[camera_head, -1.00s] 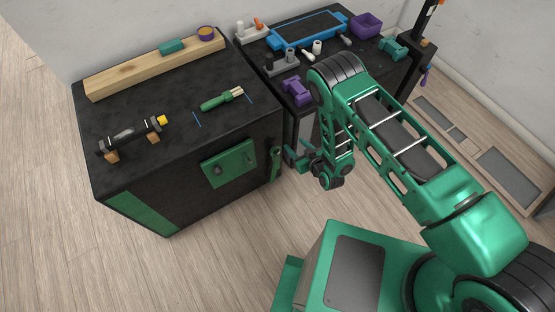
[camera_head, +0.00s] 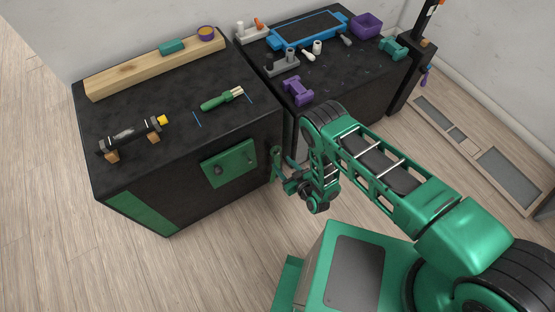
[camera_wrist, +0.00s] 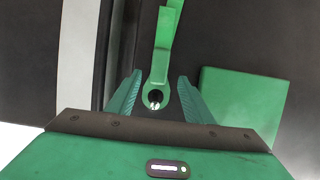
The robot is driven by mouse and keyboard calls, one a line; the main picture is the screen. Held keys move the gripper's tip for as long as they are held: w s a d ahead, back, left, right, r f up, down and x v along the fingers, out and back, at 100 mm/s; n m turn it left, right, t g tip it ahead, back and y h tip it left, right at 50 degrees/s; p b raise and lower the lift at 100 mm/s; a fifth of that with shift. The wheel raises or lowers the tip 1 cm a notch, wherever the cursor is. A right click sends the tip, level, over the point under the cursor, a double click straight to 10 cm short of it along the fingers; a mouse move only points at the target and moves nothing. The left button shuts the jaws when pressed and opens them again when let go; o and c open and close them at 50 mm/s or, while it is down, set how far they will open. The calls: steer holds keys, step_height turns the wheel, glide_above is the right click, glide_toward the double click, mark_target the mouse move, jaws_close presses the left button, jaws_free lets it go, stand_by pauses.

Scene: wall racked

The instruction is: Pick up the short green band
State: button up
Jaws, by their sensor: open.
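The short green band (camera_wrist: 161,48) hangs against the dark cabinet side in the wrist view. It is a green strip with a ring-like lower end, and a small shiny peg shows in the ring's hole. My gripper (camera_wrist: 159,80) is open, with one green finger on each side of the band's lower part. Gaps show between the band and both fingers. In the head view the band (camera_head: 275,158) is at the right front corner of the left cabinet, partly hidden by my gripper (camera_head: 284,177).
A green panel (camera_head: 229,164) with a dark knob is on the cabinet front, close by in the wrist view too (camera_wrist: 242,98). A second cabinet (camera_head: 352,105) stands behind, bearing a purple dumbbell-shaped piece (camera_head: 298,90) and a blue tray (camera_head: 277,43). Open wooden floor (camera_head: 215,250) lies in front.

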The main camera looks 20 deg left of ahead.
mark_target(278, 158)
steer(key=x, duration=0.5)
steer(key=shift+r, duration=0.1)
steer(key=c, duration=1.2)
